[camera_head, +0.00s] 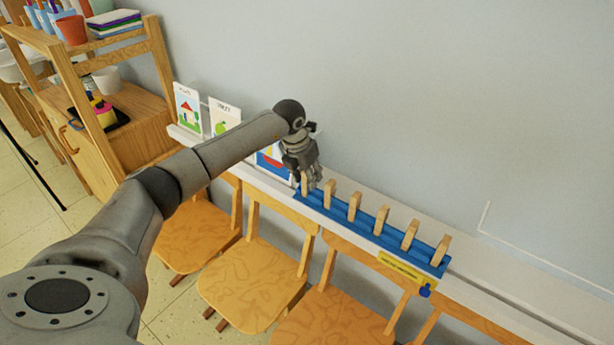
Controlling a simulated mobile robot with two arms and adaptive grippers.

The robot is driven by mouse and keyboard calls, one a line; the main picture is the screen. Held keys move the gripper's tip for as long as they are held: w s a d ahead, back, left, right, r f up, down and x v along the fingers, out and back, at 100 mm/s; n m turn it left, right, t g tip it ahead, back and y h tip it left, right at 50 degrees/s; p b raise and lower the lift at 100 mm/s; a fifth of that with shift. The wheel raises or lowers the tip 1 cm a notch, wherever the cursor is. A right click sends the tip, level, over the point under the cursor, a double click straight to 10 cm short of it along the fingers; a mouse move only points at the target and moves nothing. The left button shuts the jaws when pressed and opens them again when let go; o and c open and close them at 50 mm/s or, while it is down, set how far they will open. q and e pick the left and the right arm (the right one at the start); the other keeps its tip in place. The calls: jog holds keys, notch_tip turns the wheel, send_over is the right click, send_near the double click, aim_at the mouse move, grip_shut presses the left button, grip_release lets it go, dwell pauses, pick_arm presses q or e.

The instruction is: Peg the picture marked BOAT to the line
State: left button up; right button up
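A picture with a red and white shape on blue (268,163), which looks like the boat, stands on the white ledge, partly hidden behind my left arm; its caption is hidden. Several wooden pegs (354,206) stand upright in a row on a blue rack (340,221). My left gripper (308,181) points down over the leftmost peg (304,184), at the rack's left end. Its fingers are close around or beside that peg's top; I cannot tell if they touch it. My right gripper is not in view. I cannot make out a line for certain.
A house picture (187,109) and a green fruit picture (223,119) stand farther left on the ledge (470,282). Wooden chairs (250,282) stand below it. A wooden shelf unit (145,120) is at the left. The wall above the rack is clear.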

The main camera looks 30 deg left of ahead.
pick_arm(q)
jog(key=c, duration=0.7)
jog(key=shift+r+p, duration=1.95)
jog(key=shift+r, duration=1.15)
jog(key=shift+s, duration=0.15)
jog(key=shift+s+a+r+p, duration=0.15)
jog(key=shift+s+p, duration=0.15)
jog(key=shift+s, duration=0.5)
jog(key=shift+s+d+r+p, duration=0.1)
jog(key=shift+s+r+p, duration=0.15)
jog(key=shift+s, duration=0.55)
jog(key=shift+s+a+r+p, duration=0.1)
jog(key=shift+s+p, duration=0.2)
jog(key=shift+s, duration=0.5)
